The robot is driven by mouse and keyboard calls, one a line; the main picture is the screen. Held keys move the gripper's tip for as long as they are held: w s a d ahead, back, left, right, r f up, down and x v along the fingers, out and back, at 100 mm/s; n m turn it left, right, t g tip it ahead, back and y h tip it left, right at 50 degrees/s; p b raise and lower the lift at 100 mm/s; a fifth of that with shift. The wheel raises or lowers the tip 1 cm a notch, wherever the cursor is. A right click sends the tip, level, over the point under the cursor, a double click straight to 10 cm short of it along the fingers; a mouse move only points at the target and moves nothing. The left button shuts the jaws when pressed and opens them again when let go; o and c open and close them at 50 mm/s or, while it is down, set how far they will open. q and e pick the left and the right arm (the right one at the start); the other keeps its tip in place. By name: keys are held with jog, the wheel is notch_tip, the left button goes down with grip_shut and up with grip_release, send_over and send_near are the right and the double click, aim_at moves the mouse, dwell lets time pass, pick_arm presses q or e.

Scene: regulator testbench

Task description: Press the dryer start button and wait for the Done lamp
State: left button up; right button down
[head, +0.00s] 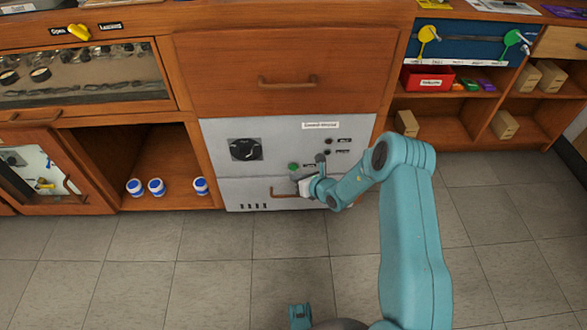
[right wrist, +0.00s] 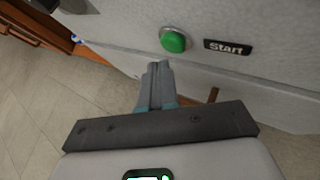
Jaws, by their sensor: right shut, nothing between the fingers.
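The dryer (head: 225,185) is a light grey panel unit below a wide wooden drawer. Its green start button (head: 293,166) also shows in the right wrist view (right wrist: 174,41), with a black "Start" label on its right. My right gripper (head: 296,177) is shut and empty. In the right wrist view its fingertips (right wrist: 158,66) are close to the panel, just below the button in the picture; a gap shows between them and the button. Two small dark lamps (head: 328,146) sit upper right on the panel; neither looks lit, and their labels are too small to read.
A black dial (head: 245,149) is on the panel's left, and a handle (head: 286,192) is below the button, partly behind my gripper. Blue-and-white jars (head: 156,187) stand in the open cubby at left. Shelves with boxes (head: 505,125) are at right. The tiled floor in front is clear.

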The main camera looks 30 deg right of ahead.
jog(key=shift+w+d, duration=0.1)
dwell(0.3)
jog(key=shift+w+d+b, duration=0.15)
jog(key=shift+w+b, duration=0.1)
jog(key=shift+b, duration=0.05)
jog(key=shift+w+d+b, duration=0.25)
jog(key=shift+w+b, duration=0.1)
jog(key=shift+w, duration=0.05)
dwell(0.6)
dwell(0.4)
jog(key=shift+s+a+p, duration=0.45)
jog(key=shift+s+p, duration=0.1)
jog(key=shift+s, duration=0.2)
